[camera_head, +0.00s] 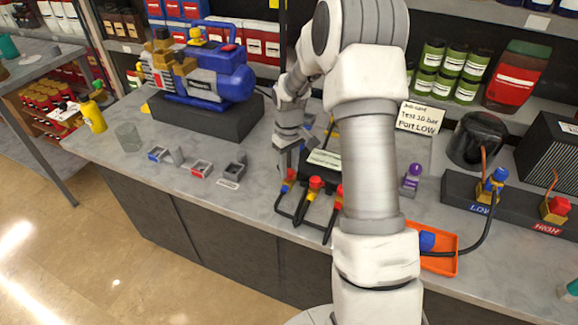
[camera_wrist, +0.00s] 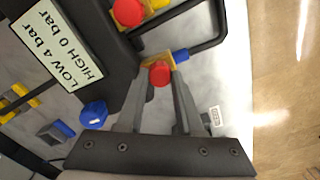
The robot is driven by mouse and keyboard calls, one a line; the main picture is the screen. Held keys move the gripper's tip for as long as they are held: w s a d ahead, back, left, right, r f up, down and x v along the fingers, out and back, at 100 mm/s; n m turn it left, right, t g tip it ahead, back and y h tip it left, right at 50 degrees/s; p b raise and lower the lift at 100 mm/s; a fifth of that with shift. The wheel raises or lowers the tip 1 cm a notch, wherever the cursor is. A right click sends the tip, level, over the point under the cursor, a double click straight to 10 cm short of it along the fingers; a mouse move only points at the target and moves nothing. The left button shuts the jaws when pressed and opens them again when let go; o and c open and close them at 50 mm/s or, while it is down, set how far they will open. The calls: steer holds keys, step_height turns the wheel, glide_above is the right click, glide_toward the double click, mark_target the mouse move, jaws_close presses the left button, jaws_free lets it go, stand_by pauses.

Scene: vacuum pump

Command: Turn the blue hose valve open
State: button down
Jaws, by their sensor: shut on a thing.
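The blue hose valve (camera_wrist: 181,55) shows in the wrist view as a brass body with a red knob (camera_wrist: 160,75) and a blue fitting on a black hose. My gripper (camera_wrist: 161,70) is shut on this red knob, one finger on each side. In the head view my gripper (camera_head: 289,170) points down at the front of the bench, over the valve's blue fitting (camera_head: 286,188). The fingers and arm partly hide the valve there. A second red knob (camera_wrist: 128,12) stands beside it; it also shows in the head view (camera_head: 315,183).
A manifold display (camera_wrist: 62,42) reads "LOW 4 bar, HIGH 0 bar". A blue knob (camera_wrist: 93,114) sits left of my fingers. The blue pump (camera_head: 220,75), small open trays (camera_head: 197,168) and an orange tray (camera_head: 440,267) stand on the bench. A card (camera_head: 419,118) reads "Test 10 bar, Port LOW".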

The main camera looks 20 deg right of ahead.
mark_target(289, 171)
steer(key=n, duration=0.4)
steer(key=shift+n+p, duration=0.3)
steer(key=shift+p, duration=0.1)
steer(key=shift+n+p, duration=0.45)
steer(key=shift+n, duration=1.35)
steer(key=c, duration=0.6)
jaws_free()
steer(key=shift+o, duration=0.2)
step_height(289, 171, up, 18)
steer(key=shift+f+p, duration=0.25)
steer(key=shift+p, duration=0.15)
